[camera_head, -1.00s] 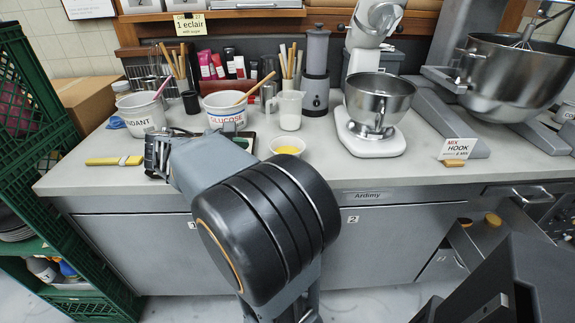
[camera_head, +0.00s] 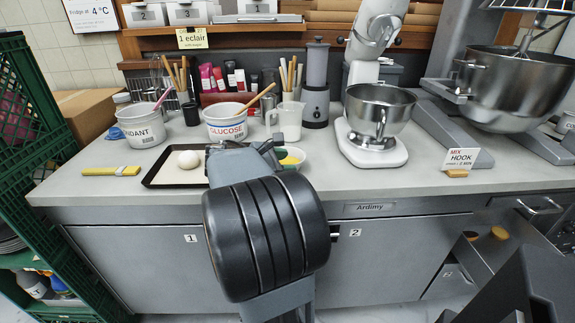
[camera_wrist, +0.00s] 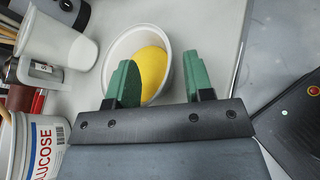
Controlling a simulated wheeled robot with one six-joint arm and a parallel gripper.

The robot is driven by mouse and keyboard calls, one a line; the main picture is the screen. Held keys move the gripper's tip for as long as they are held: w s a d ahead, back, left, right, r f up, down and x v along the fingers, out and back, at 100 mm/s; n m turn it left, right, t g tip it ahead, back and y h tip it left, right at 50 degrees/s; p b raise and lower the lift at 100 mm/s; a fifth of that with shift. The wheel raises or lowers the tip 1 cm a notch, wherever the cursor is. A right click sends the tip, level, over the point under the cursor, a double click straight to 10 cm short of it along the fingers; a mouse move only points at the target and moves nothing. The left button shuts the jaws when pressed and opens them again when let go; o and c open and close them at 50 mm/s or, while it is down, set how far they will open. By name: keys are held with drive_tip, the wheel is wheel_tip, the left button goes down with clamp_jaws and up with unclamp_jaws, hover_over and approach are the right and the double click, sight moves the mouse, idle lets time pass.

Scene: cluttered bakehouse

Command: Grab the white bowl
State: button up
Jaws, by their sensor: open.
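The small white bowl (camera_head: 300,153) stands on the grey counter and holds something yellow (camera_wrist: 151,68). The wrist view shows the bowl (camera_wrist: 118,47) just beyond my fingertips. My gripper (camera_wrist: 157,72) is open and empty, with green fingers. In that view the left finger overlaps the bowl's inside, and the right finger lies over bare counter right of the rim. I cannot tell how high the fingers are above the bowl. In the head view my gripper (camera_head: 272,150) is at the bowl's left, and my arm hides part of the bowl.
A white jug (camera_head: 288,122) and the glucose tub (camera_head: 226,126) stand close behind. A stand mixer (camera_head: 370,145) is right. Bare counter lies between bowl and mixer.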

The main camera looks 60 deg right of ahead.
drive_tip(key=shift+x, duration=0.8)
clamp_jaws()
